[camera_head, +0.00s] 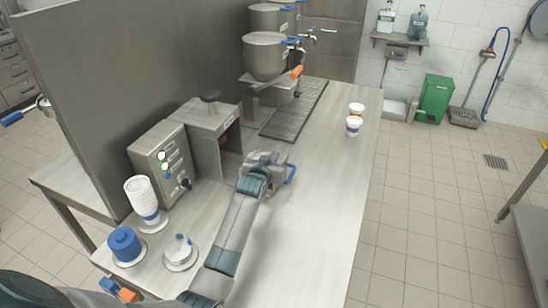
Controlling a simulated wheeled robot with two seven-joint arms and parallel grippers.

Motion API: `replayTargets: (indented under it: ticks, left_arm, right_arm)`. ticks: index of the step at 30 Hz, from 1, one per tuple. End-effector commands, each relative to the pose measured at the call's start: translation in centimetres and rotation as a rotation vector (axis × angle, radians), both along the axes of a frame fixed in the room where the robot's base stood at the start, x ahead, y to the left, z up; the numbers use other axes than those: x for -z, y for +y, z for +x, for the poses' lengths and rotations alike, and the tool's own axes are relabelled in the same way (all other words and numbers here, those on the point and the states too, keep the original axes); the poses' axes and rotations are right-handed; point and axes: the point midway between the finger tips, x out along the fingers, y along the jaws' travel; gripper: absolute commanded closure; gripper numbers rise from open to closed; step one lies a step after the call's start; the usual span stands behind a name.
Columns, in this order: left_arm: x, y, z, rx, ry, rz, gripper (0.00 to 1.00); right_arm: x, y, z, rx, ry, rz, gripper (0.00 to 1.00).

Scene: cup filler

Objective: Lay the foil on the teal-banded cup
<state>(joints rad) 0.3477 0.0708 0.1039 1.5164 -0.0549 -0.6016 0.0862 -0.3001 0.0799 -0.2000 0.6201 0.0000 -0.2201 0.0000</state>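My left gripper (268,162) is over the counter, just in front of and to the right of the grey machine with a dark opening (230,140). It is seen from behind, so its fingertips and anything between them are hidden. A blue curved part shows at its right side. A small stack of silvery foil (180,247) lies on a round white base near the counter's front left. I cannot make out a teal-banded cup. Two small white cups stand far right, one with a blue band (353,127) and one with a reddish band (356,109).
A stack of white cups (140,193) and blue lids (124,244) stand at the front left, by a grey control box (163,160). The counter's right side (335,190) is clear.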

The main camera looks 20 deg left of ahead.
Motion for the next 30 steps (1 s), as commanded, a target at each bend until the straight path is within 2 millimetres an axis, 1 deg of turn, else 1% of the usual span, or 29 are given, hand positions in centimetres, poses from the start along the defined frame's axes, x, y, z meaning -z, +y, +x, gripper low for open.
replayTargets:
  ticks: [25, 26, 27, 28, 29, 30]
  left_arm:
    - [0.2, -0.01, 0.0, 0.0, 0.0, 0.0, 1.0]
    - [0.2, -0.01, 0.0, 0.0, 0.0, 0.0, 0.99]
    - [0.2, -0.01, 0.0, 0.0, 0.0, 0.0, 0.89]
    - [0.2, -0.01, 0.0, 0.0, 0.0, 0.0, 0.82]
    - [0.2, -0.01, 0.0, 0.0, 0.0, 0.0, 0.79]
    - [0.2, -0.01, 0.0, 0.0, 0.0, 0.0, 0.79]
  right_arm:
    - [-0.32, -0.16, 0.0, 0.0, 0.0, -0.002, 0.69]
    - [-0.31, -0.14, 0.01, 0.0, 0.0, -0.001, 0.69]
    - [-0.31, -0.11, 0.0, 0.0, 0.0, -0.001, 0.69]
    - [-0.31, -0.08, 0.01, 0.0, 0.0, -0.001, 0.69]
    - [-0.31, -0.06, 0.0, 0.0, 0.0, -0.001, 0.69]
    - [-0.31, -0.02, 0.01, 0.0, 0.0, 0.0, 0.69]
